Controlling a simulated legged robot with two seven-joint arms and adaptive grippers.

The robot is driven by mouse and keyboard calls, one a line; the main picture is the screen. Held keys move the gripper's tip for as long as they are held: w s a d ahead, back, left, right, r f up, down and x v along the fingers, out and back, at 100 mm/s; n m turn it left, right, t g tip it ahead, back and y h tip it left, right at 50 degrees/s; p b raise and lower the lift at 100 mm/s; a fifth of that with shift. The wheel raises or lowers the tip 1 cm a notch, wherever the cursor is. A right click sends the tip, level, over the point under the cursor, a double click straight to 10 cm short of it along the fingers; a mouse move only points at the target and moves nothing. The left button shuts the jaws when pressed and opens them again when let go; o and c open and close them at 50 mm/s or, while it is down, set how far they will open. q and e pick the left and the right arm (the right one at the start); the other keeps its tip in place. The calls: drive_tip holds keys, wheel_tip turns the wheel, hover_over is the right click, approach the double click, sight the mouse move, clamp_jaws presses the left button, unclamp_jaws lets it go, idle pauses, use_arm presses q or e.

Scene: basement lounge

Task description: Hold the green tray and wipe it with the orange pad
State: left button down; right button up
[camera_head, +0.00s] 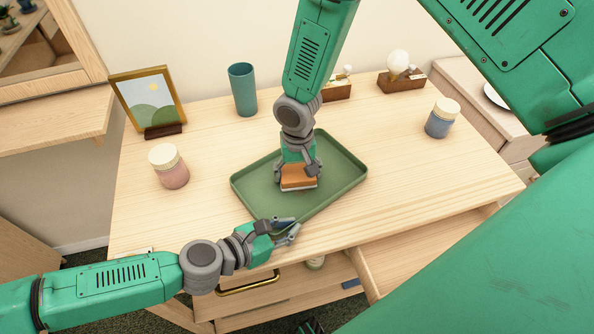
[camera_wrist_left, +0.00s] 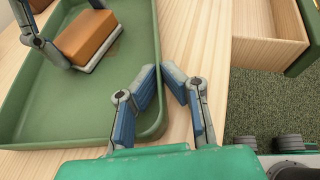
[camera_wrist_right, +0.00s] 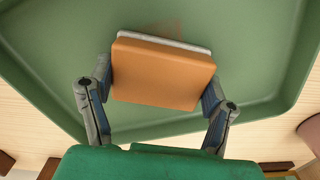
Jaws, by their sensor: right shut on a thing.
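The green tray (camera_head: 345,180) lies on the wooden desk, tilted in the head view. My right gripper (camera_head: 299,172) is shut on the orange pad (camera_head: 299,183), inside the tray near its middle. In the right wrist view the pad (camera_wrist_right: 162,75) sits between both fingers, its pale underside edge facing the tray floor. My left gripper (camera_head: 292,230) is at the tray's near edge. In the left wrist view its fingers (camera_wrist_left: 162,75) are apart, one on each side of the tray's rim (camera_wrist_left: 158,118) near a corner. I cannot tell whether they touch the rim.
A pink jar (camera_head: 172,172) stands left of the tray, with a picture frame (camera_head: 148,97) and a teal cup (camera_head: 243,90) behind. A blue jar (camera_head: 440,122) and a wooden block with a white bulb (camera_head: 400,75) are at right. An open drawer (camera_head: 425,245) juts out in front.

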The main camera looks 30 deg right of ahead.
drive_tip(key=shift+d, duration=0.5)
drive_tip(key=shift+w+d, duration=0.15)
drive_tip(key=shift+d, duration=0.65)
wheel_tip(320, 180, up, 3)
drive_tip(key=shift+f, duration=0.1)
drive_tip(key=shift+r, duration=2.55)
drive_tip(key=shift+f, duration=0.15)
